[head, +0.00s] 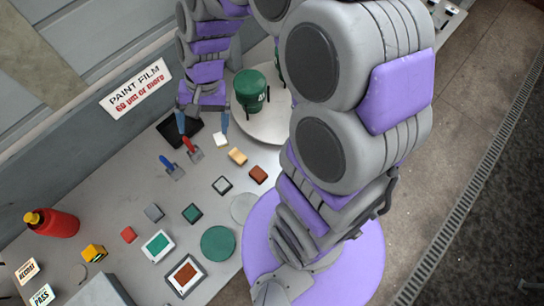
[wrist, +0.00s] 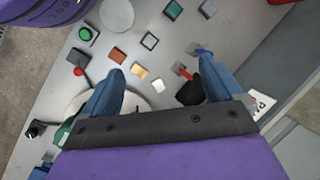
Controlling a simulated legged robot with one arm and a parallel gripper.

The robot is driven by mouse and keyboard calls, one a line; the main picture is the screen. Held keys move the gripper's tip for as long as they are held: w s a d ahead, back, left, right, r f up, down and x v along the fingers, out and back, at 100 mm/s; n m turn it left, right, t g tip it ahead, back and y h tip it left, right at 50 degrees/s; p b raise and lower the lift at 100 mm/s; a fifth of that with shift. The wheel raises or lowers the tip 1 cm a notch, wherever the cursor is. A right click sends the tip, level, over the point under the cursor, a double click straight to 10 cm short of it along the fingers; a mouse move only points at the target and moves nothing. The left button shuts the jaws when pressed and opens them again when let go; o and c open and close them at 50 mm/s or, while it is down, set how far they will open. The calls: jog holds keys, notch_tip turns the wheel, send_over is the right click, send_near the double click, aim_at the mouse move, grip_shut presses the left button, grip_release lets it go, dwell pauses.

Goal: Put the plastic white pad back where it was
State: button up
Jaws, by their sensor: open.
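The small white pad (head: 221,139) lies on the grey table, just below the right fingertip of my gripper in the head view. It also shows in the wrist view (wrist: 157,85), between the two fingers and nearer the palm than the tips. A cream pad (head: 237,156) and a brown pad (head: 258,174) lie in a row with it. My gripper (head: 203,124) is open and empty, its blue fingers spread wide and pointing down at the table.
A green cylinder (head: 249,90) stands on a pale round plate (head: 270,122) beside my gripper. Red-handled (head: 191,146) and blue-handled (head: 171,166) tools lie close by, with a black item (head: 199,137). A wall with a sign (head: 137,89) borders the table. A red bottle (head: 52,223) lies far left.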

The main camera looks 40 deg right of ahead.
jog(key=s+d+r+n+h, duration=0.1)
jog(key=s+d+r+n, duration=0.1)
jog(key=s, duration=0.8)
jog(key=s+d+r+n+h, duration=0.2)
jog(key=s+d+r+n, duration=0.1)
jog(key=s, duration=0.6)
jog(key=shift+s+d+r+h, duration=0.3)
jog(key=shift+s+d+r, duration=0.15)
jog(key=shift+r, duration=0.2)
jog(key=shift+w, duration=0.1)
